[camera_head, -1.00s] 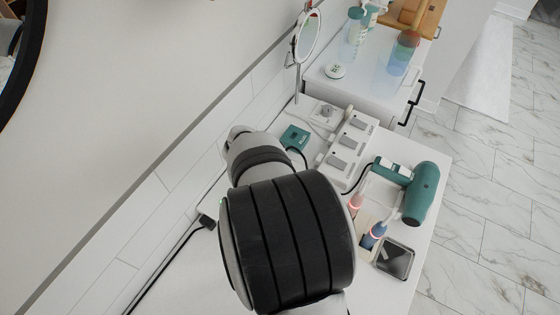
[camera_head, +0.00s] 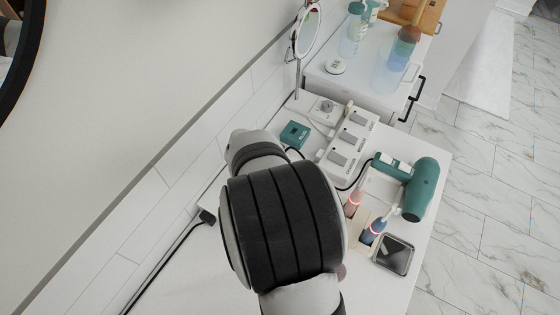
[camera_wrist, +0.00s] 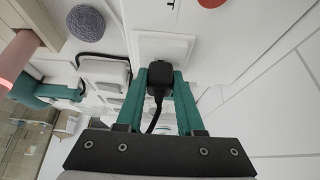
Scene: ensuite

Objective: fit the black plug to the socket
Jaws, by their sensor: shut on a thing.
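In the wrist view my gripper (camera_wrist: 160,92) has its two teal fingers closed on the sides of a black plug (camera_wrist: 159,78). Its black cord hangs back between the fingers. A pale square plate (camera_wrist: 165,48), perhaps the socket, lies just beyond the plug; I cannot tell if they touch. In the head view my arm hides the gripper. A black connector (camera_head: 207,216) with a cord shows by the wall there; I cannot tell if it is the held plug.
A white power strip (camera_head: 348,142) with grey switches lies beyond my arm, with a teal box (camera_head: 294,134) beside it. A teal hair dryer (camera_head: 422,188), handled tools and a dark square dish (camera_head: 395,254) stand right. A mirror (camera_head: 307,32) stands near the wall.

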